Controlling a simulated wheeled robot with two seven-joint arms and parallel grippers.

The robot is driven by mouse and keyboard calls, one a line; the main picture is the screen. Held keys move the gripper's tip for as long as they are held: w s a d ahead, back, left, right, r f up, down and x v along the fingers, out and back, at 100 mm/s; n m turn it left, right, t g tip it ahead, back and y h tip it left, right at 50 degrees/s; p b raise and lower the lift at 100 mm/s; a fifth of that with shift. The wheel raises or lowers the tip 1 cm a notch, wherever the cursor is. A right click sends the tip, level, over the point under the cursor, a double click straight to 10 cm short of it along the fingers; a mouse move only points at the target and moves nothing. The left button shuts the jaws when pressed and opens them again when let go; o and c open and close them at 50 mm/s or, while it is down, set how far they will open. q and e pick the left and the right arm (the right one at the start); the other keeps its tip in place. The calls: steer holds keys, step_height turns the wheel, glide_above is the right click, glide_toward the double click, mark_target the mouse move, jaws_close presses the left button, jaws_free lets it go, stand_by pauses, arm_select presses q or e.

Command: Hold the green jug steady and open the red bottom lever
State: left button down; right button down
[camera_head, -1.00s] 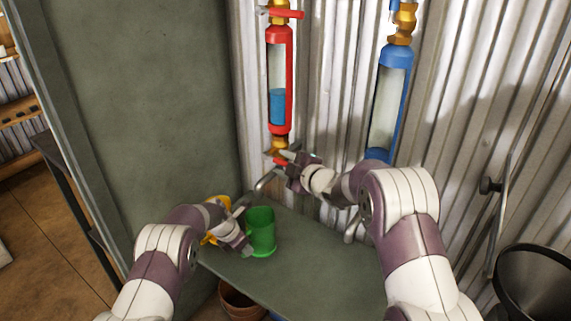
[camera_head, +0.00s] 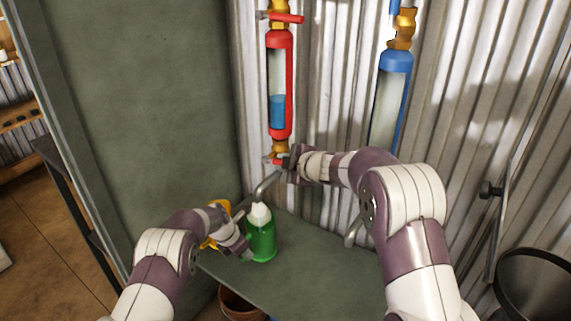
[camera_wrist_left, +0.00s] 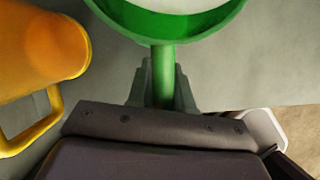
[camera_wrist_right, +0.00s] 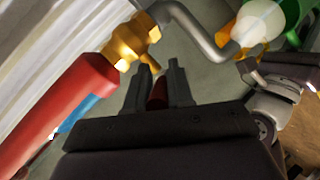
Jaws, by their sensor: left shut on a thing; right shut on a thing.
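The green jug (camera_head: 262,241) stands upright on the grey-green shelf under the bent metal spout (camera_head: 268,184). A white cone-shaped mass (camera_head: 259,214) sits between the spout's end and the jug's mouth, and white fills the mouth in the left wrist view. My left gripper (camera_head: 246,250) is shut on the jug's handle (camera_wrist_left: 163,78). The red tube (camera_head: 280,85) holds blue liquid in its lower part. My right gripper (camera_head: 287,160) is shut on the red bottom lever (camera_wrist_right: 157,95), beside the brass valve (camera_wrist_right: 130,42). The fingers hide most of this lever.
A yellow jug (camera_wrist_left: 40,50) stands left of the green one. A red top lever (camera_head: 287,18) sits above the red tube. A blue tube (camera_head: 391,95) hangs to the right. The shelf (camera_head: 310,262) is clear right of the green jug. A dark bin (camera_head: 540,285) is at lower right.

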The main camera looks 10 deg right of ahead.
steer(key=c, duration=1.1)
jaws_free()
steer(key=v, duration=1.2)
